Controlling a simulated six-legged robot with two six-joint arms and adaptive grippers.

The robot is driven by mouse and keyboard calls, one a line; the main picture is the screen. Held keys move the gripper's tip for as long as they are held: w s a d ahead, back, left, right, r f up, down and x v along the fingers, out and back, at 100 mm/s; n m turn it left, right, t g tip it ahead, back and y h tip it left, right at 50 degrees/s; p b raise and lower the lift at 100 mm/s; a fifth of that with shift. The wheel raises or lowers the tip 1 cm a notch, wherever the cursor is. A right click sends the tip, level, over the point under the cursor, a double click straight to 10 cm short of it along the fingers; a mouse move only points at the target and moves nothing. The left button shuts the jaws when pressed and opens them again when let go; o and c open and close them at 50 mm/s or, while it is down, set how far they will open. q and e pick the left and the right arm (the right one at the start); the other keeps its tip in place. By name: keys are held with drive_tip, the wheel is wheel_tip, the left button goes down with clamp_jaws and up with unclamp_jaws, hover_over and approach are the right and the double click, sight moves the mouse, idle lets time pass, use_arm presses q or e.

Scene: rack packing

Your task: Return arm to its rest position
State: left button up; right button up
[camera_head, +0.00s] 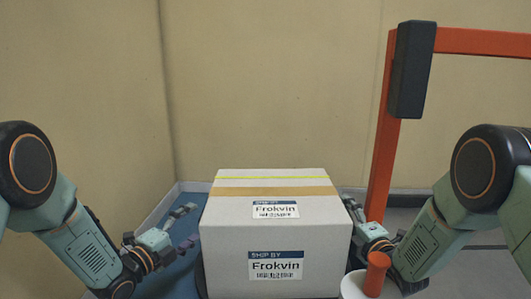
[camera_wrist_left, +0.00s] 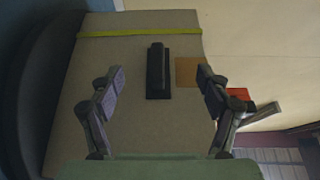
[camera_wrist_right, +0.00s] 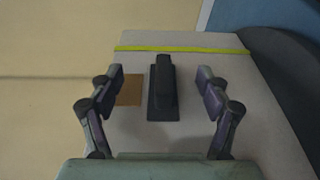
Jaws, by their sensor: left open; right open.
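A pale box (camera_head: 225,245) with brown tape, a yellow strip and "Frokvin" labels stands in the middle of the head view. My left gripper (camera_head: 191,225) is open and empty at the box's left side. My right gripper (camera_head: 352,212) is at the box's right side, its fingertips partly hidden by the box. The left wrist view shows a dark handle (camera_wrist_left: 157,72) on the box side, between the spread fingers and touching neither. The right wrist view shows a similar dark handle (camera_wrist_right: 162,88) between open, apart fingers.
An orange-red frame (camera_head: 383,165) with a dark block (camera_head: 411,70) stands at the right. A white round object (camera_head: 352,287) with an orange-red post (camera_head: 376,273) is at the lower right, before my right gripper. Beige walls (camera_head: 270,80) close off the back and left.

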use_arm(q)
drive_tip(key=v, duration=0.8)
use_arm(e)
drive_tip(key=v, duration=0.7)
drive_tip(key=x, duration=0.7)
use_arm(q)
drive_tip(key=x, duration=1.2)
drive_tip(key=shift+d, duration=0.15)
drive_tip(key=shift+r+p, duration=0.55)
use_arm(e)
drive_tip(key=shift+w+r, duration=0.1)
drive_tip(key=shift+r, duration=0.4)
use_arm(q)
drive_tip(key=shift+s+r+p, duration=0.1)
drive_tip(key=shift+r+p, duration=0.6)
drive_tip(key=shift+r, duration=0.15)
use_arm(e)
drive_tip(key=shift+r, duration=0.85)
use_arm(q)
drive_tip(key=shift+r, duration=0.1)
use_arm(e)
drive_tip(key=shift+r, duration=0.1)
